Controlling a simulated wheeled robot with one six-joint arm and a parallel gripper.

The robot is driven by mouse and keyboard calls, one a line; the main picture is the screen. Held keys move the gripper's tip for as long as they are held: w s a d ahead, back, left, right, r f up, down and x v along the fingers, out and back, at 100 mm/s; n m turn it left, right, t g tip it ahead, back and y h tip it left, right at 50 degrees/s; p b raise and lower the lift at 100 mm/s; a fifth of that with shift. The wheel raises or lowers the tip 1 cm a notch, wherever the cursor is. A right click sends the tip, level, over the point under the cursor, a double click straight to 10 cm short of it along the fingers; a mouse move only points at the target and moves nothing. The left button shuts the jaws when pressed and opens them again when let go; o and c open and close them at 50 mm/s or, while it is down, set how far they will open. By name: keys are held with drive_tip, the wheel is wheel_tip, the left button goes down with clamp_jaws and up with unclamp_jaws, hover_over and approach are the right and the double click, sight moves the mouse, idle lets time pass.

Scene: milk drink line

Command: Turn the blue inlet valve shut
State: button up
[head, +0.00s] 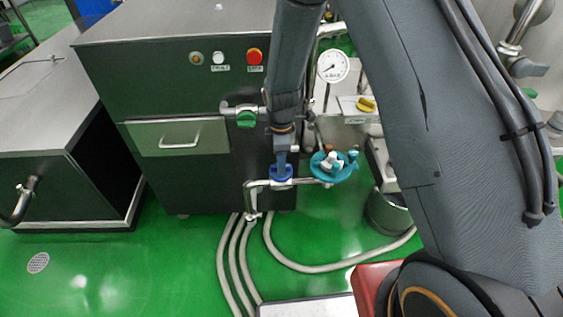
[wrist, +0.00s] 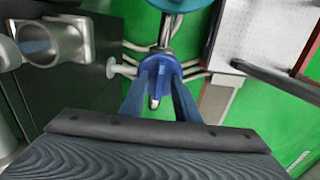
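The blue inlet valve (head: 281,178) sits on a bent metal pipe low in front of the dark machine cabinet. In the wrist view its blue handle (wrist: 159,70) is straight ahead, with a small metal tip at its middle. My gripper (head: 281,160) reaches down onto the valve from above. In the wrist view its two blue-grey fingers (wrist: 159,92) stand apart, one on each side of the handle. Their tips overlap the handle, and I cannot tell whether they press on it. The handle's far side is hidden.
A teal valve wheel (head: 332,166) is close to the right on the same pipework. A green-handled valve (head: 246,119) sticks out above left. A pressure gauge (head: 333,66) and a yellow knob (head: 366,105) are higher up. Hoses (head: 330,268) lie on the green floor.

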clamp_jaws()
drive_tip(key=shift+m, duration=0.3)
drive_tip(key=m, duration=0.6)
drive_tip(key=shift+m, duration=0.3)
drive_tip(key=m, duration=0.5)
drive_tip(key=shift+p, duration=0.3)
drive_tip(key=m, duration=0.5)
drive_tip(key=shift+m, duration=0.3)
